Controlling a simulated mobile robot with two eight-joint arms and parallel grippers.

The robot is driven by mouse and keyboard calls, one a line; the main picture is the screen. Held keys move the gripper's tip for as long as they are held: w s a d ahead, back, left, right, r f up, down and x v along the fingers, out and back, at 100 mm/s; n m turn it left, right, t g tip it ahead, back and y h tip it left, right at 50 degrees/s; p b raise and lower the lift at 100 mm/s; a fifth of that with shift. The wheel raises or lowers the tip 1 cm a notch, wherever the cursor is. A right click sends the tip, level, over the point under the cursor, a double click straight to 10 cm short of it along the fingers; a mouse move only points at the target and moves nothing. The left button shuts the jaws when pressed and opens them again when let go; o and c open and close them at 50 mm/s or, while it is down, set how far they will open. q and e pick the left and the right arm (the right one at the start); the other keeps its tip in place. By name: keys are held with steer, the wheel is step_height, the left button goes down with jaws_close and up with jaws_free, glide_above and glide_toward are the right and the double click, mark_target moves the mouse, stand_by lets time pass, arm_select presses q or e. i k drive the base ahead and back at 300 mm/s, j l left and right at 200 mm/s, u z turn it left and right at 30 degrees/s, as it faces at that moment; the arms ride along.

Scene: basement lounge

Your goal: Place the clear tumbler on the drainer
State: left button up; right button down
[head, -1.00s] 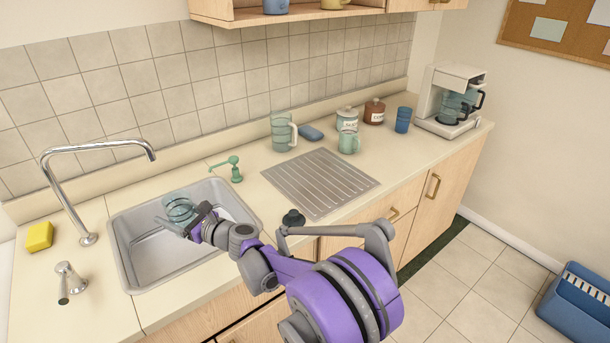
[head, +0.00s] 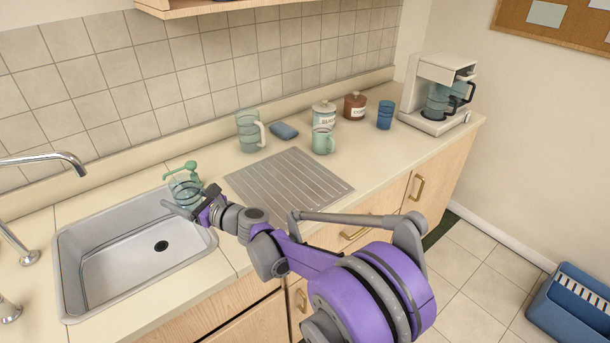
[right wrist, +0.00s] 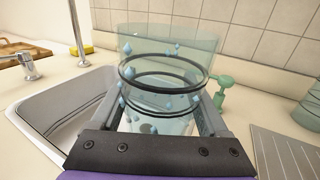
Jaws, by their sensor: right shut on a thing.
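The clear tumbler (head: 184,190) is see-through with dark rings. In the right wrist view the tumbler (right wrist: 165,70) stands between the two fingers, with blue drops on its wall. My right gripper (head: 190,206) is shut on it and holds it over the right back corner of the sink (head: 90,283). The drainer (head: 290,186) is a ribbed metal board set in the counter, right of the gripper, with nothing on it. The drainer's edge also shows at the right of the right wrist view (right wrist: 280,150). My left gripper is not in view.
A green soap dispenser (head: 193,170) stands just behind the tumbler. The tap (head: 50,160) arches at left.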

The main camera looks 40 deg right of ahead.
mark_target(297, 185)
steer(key=l+z, duration=0.1)
steer(key=l, duration=0.4)
steer(key=i+l, duration=0.1)
steer(key=l, duration=0.4)
steer(key=i+l+z, duration=0.15)
steer(key=l, duration=0.3)
steer(key=k, duration=0.05)
